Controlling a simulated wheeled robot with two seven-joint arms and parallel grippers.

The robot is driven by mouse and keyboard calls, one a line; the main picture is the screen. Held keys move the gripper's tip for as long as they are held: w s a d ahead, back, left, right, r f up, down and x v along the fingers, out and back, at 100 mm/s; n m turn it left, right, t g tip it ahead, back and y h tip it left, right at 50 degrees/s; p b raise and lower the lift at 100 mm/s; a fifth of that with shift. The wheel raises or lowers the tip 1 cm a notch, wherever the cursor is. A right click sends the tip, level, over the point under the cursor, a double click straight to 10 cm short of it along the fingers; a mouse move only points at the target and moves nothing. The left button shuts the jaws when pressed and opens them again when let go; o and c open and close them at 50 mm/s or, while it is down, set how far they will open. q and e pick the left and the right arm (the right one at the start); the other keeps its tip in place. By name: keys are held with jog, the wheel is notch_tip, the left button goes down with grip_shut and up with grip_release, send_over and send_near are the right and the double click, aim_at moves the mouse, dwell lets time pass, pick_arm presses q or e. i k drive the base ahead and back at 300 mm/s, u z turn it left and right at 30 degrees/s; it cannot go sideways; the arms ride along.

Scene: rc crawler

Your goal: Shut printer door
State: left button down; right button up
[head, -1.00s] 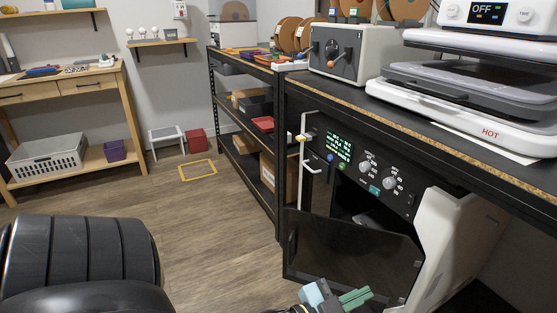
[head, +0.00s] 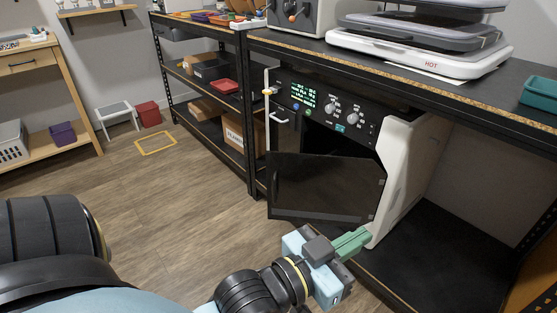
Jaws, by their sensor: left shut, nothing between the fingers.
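The printer (head: 400,165) has a white side and a black front panel (head: 330,105) with a lit green display and knobs. It stands under the black workbench. Its dark, glossy door (head: 325,188) is open and sticks out in front, with the dark interior (head: 330,142) visible above it. My left gripper (head: 366,237), with green fingers, is shut and empty. It is below the door's lower right corner, near the foot of the white side. I cannot tell whether it touches the printer. My right gripper is not in view.
The workbench edge (head: 420,90) overhangs the printer. A heat press (head: 420,45) marked HOT and a teal bin (head: 540,93) are on top. A black lower shelf (head: 440,260) lies right of the printer. A shelf rack (head: 205,75) stands left.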

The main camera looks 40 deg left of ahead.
aim_at(319, 187)
jog(key=u, duration=0.3)
jog(key=i, duration=1.15)
jog(key=u, duration=0.85)
